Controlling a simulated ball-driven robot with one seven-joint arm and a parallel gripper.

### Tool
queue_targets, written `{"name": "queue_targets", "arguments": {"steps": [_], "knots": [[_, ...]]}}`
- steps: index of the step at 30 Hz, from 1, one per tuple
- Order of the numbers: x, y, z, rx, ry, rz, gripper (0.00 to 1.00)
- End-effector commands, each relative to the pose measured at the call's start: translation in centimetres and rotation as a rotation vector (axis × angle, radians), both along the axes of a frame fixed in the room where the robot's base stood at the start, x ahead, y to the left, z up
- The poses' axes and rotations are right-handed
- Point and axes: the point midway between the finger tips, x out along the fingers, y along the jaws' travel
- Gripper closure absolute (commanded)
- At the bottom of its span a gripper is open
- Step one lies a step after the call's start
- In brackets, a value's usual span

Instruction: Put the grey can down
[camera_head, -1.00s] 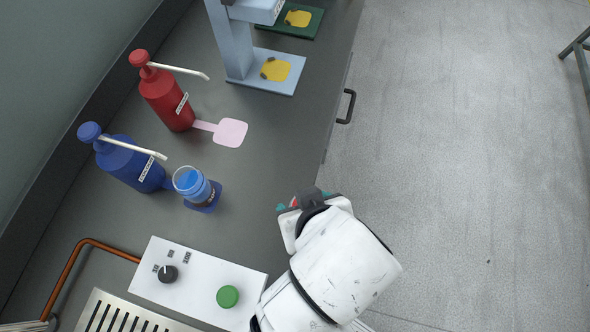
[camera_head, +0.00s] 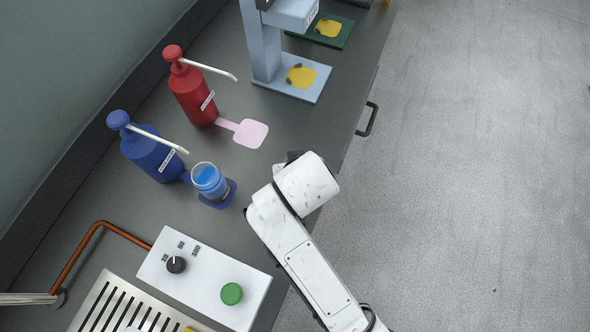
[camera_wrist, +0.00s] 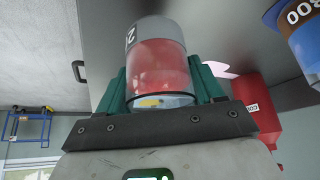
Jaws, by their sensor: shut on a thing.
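My gripper (camera_wrist: 160,84) is shut on the grey can (camera_wrist: 158,36) in the wrist camera view. The can has a grey band with a dark mark, partly cut off, and a clear wall with red contents. A green finger presses each side. In the head view, my arm reaches over the counter's front edge, and its end hides the gripper and the held can. The counter (camera_head: 180,225) has a pink pad (camera_head: 251,133) in front of a red pump bottle (camera_head: 191,88).
A clear can with blue contents (camera_head: 209,180) stands on a blue pad beside a blue pump bottle (camera_head: 151,155). A light-blue press (camera_head: 262,45) stands at the back. A white control box (camera_head: 205,276) with a green button sits in front.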

Motion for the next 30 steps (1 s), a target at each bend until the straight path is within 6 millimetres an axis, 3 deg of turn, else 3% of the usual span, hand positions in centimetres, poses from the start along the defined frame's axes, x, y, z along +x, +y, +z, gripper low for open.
{"name": "queue_targets", "arguments": {"steps": [6,17,18,25,30], "knots": [[-0.2,-0.1,-2.2,-0.002,0.001,0.001,0.70],[-0.2,-0.1,-2.7,-0.002,0.001,0.001,0.70],[-0.2,-0.1,-2.6,-0.003,0.002,0.001,0.31],[-0.2,-0.1,-2.6,-0.003,0.002,0.001,0.08],[-0.2,-0.1,-2.6,-0.003,0.002,0.001,0.08]]}}
